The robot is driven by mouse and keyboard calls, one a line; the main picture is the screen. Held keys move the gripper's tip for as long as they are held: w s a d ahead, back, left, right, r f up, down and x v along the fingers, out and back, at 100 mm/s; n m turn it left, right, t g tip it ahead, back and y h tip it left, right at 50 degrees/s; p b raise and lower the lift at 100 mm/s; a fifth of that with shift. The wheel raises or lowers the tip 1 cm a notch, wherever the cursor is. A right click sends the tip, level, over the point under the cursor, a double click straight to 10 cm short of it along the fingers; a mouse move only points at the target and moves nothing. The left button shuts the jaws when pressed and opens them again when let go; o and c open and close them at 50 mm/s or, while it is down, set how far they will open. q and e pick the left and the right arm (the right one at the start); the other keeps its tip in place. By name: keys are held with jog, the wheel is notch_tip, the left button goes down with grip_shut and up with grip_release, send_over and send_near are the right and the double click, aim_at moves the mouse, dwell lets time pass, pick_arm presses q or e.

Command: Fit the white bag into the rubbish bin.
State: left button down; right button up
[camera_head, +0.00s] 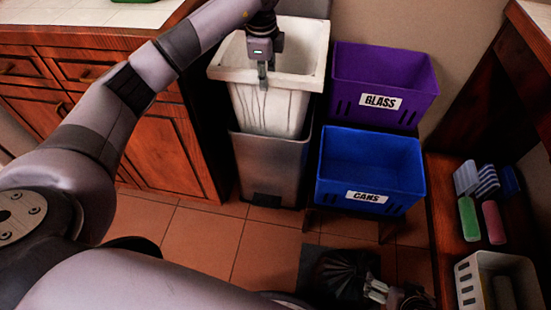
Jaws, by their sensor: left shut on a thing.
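The white bag (290,105) has a wide, open, rectangular rim and a creased front. It stands upright over the grey metal rubbish bin (268,170), with most of its height above the bin. Its lower end meets the bin's top; I cannot tell how far it reaches inside. My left gripper (263,78) is shut on the bag at its front rim. My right gripper (376,290) is low at the bottom right, beside a black bag (342,272); whether its fingers hold that bag is unclear.
A purple GLASS crate (425,108) and a blue CANS crate (335,185) stand right of the bin. Wooden cabinets (160,150) stand close on the left. A wooden counter with brushes and a white basket (465,285) is at the right. Tiled floor (205,240) shows in front.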

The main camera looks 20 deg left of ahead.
pick_arm(q)
notch_tip(320, 180, down, 3)
jog(key=b, duration=0.5)
send_over(267, 137)
notch_tip(267, 137, down, 9)
notch_tip(267, 137, down, 7)
jog(key=shift+f+b, duration=0.1)
jog(key=shift+b, duration=0.6)
notch_tip(267, 137, down, 4)
jog(key=shift+f+b, duration=0.1)
jog(key=shift+b, duration=0.5)
pick_arm(e)
jog(key=w+a+r+t+y, duration=0.1)
jog(key=w+r+t, duration=0.2)
jog(key=r, duration=0.6)
jog(key=w+a+r+t+y, duration=0.2)
jog(key=w+r+t, duration=0.1)
jog(key=r+t, duration=0.4)
jog(key=w+a+r+t+y, duration=0.2)
jog(key=r+t, duration=0.3)
jog(key=r, duration=0.7)
jog(key=shift+w+a+r+n+t, duration=0.25)
jog(key=shift+w+r+n+t, duration=0.05)
jog(key=shift+w, duration=0.3)
